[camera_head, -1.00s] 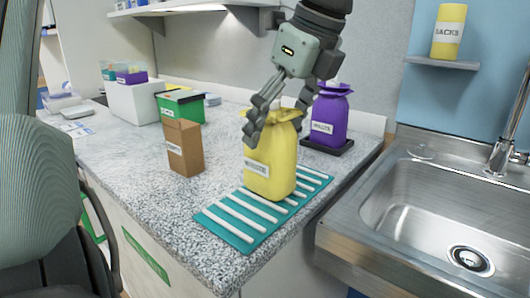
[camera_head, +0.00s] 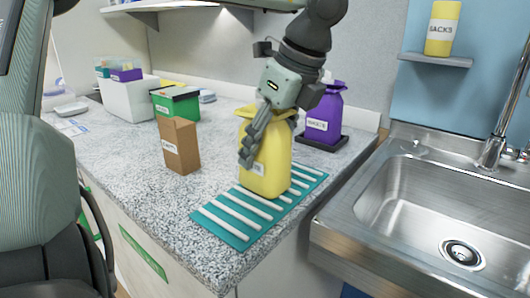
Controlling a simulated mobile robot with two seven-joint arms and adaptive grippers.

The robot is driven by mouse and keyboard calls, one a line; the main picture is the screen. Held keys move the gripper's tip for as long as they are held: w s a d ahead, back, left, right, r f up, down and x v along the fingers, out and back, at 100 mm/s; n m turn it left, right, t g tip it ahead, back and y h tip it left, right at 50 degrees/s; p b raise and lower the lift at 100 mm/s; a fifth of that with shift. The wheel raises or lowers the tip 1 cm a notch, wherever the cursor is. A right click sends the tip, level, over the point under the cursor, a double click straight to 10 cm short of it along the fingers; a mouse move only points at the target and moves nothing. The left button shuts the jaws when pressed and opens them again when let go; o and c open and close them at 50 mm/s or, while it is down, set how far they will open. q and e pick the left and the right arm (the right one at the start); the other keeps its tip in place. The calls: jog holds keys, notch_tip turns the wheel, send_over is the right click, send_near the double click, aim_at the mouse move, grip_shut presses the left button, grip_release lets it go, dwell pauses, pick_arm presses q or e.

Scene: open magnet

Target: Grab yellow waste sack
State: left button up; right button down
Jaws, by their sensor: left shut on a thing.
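The yellow waste sack (camera_head: 272,165) stands upright on a teal mat with white bars (camera_head: 222,225) near the counter's front corner. My left gripper (camera_head: 255,140) is at the upper part of the sack, reaching down from above. One grey finger lies across the front left of the sack and covers part of its label. The other finger is mostly hidden behind the sack's top. The gripper is shut on the sack. The sack's base appears to rest on the mat. My right gripper is not in view.
A purple sack (camera_head: 325,118) stands on a dark tray just behind right. A brown box (camera_head: 181,145), a green box (camera_head: 178,106) and a white bin (camera_head: 128,100) stand to the left. A metal sink (camera_head: 430,215) lies right.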

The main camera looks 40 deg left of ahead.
pick_arm(q)
jog(key=c, duration=0.4)
